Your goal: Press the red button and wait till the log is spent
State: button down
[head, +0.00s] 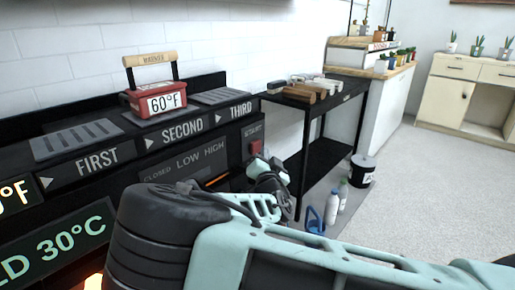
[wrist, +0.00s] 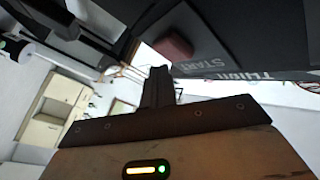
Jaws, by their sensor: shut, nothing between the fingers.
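The red button (head: 256,147) is on the right end of the black stove front, under a small label. In the wrist view the red button (wrist: 173,47) sits beside the word START, just beyond my shut, empty fingers. My gripper (head: 268,165) is just below the button in the head view; in the wrist view its fingertips (wrist: 160,70) point toward the button. I cannot tell whether they touch it. An orange glow (head: 93,282) shows low on the stove; the log in the fire is hidden from view.
A red warmer (head: 152,101) reading 60°F stands on the stove top between slatted grates. A black side table (head: 325,107) holds brown and pale blocks. Bottles (head: 332,206) and a black-and-white bucket (head: 362,170) stand below and beside it. Open floor lies to the right.

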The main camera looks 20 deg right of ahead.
jog(key=shift+s+d, duration=0.1)
jog(key=s+d+p, duration=0.1)
jog(key=s+d, duration=0.2)
jog(key=s, duration=0.2)
dwell(0.6)
dwell(0.5)
